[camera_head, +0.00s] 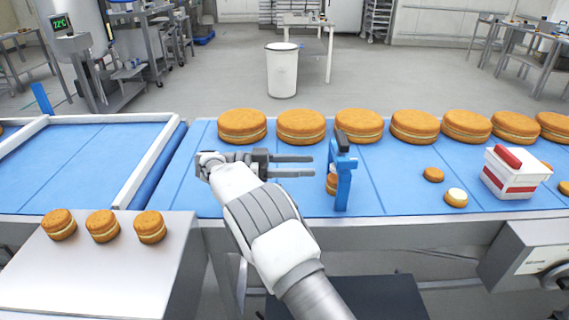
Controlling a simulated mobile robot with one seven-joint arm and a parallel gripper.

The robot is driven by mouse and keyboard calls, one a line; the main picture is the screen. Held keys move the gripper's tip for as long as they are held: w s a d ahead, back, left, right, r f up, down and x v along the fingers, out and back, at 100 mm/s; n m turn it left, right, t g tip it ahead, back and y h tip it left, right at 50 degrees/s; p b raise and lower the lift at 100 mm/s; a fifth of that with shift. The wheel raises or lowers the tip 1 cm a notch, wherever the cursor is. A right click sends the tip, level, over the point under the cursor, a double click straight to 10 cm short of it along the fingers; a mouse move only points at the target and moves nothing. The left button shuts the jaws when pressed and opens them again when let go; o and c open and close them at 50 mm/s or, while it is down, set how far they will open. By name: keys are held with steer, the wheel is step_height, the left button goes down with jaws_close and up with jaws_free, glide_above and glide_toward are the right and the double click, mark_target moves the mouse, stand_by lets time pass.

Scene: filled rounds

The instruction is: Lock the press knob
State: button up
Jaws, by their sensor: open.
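A blue press (345,180) stands upright on the blue conveyor, right of the middle of the view. A black knob (341,138) sits at its top. A small filled round (332,184) is at the press's left side, partly hidden by the blue frame. My gripper (312,166) is just left of the press, with its two fingers pointing right toward it. The fingers are apart with nothing between them, and a gap shows between the fingertips and the press. The gripper appears somewhat lower in the picture than the knob.
Several large filled rounds (301,126) line the conveyor's far edge (200,135). A white and red box (512,172) and small rounds (456,197) lie to the right. Three filled rounds (103,226) sit on a metal table (90,280) at lower left. The belt left of my gripper is clear.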

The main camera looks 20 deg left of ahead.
steer(key=shift+v, duration=2.2)
steer(key=shift+d, duration=0.1)
